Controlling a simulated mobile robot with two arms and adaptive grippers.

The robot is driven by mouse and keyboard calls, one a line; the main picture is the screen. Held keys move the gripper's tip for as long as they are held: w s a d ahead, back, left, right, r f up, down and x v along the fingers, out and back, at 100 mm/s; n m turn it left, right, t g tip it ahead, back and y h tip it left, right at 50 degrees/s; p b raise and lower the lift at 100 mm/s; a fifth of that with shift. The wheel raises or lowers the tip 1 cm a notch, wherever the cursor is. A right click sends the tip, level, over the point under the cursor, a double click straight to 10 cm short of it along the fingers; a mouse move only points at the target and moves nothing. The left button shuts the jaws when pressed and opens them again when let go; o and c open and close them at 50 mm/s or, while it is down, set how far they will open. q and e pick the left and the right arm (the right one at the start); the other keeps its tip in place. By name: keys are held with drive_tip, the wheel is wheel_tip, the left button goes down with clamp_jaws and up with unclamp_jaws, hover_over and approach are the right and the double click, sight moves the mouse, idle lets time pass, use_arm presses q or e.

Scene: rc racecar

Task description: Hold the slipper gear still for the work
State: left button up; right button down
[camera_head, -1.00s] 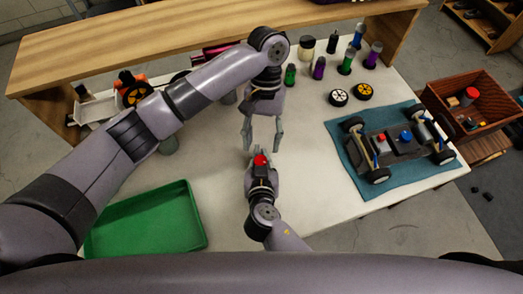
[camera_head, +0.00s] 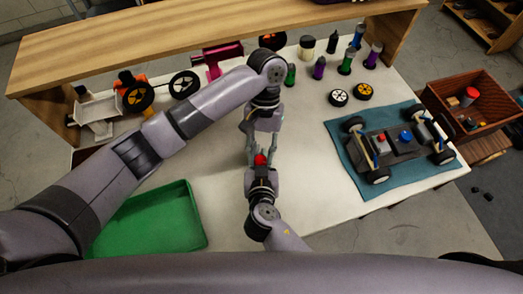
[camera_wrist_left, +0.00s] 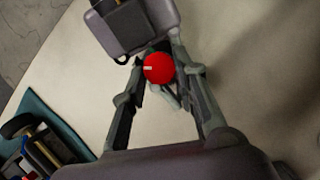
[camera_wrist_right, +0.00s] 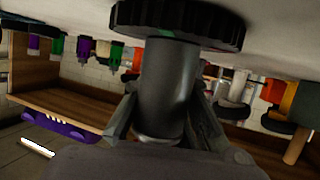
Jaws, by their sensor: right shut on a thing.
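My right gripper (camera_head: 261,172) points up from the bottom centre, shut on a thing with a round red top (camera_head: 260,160). The red top, with a small white mark, also shows in the left wrist view (camera_wrist_left: 159,68). In the right wrist view, its fingers grip a dark grey cylinder (camera_wrist_right: 167,90); a black toothed disc (camera_wrist_right: 180,22) shows at the cylinder's end. I cannot tell for sure which part is the slipper gear. My left gripper (camera_head: 261,148) reaches down from above, open, its fingers on either side of the red top. Contact is unclear.
An RC car chassis (camera_head: 400,142) sits on a teal mat (camera_head: 345,163) at the right. A green tray (camera_head: 150,220) lies at the left. Wheels and several small bottles stand at the back. A wooden box (camera_head: 460,88) is beyond the right edge. The centre right is clear.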

use_arm(q)
clamp_jaws()
drive_tip(key=m, duration=0.1)
drive_tip(key=m+y, duration=0.1)
drive_tip(key=m, duration=0.1)
drive_tip(key=m+t, duration=0.1)
drive_tip(key=shift+d+m+y, duration=0.25)
drive_tip(key=shift+m+y, duration=0.15)
drive_tip(key=o, duration=0.6)
unclamp_jaws()
drive_tip(key=shift+s, duration=0.1)
drive_tip(key=shift+c, duration=0.2)
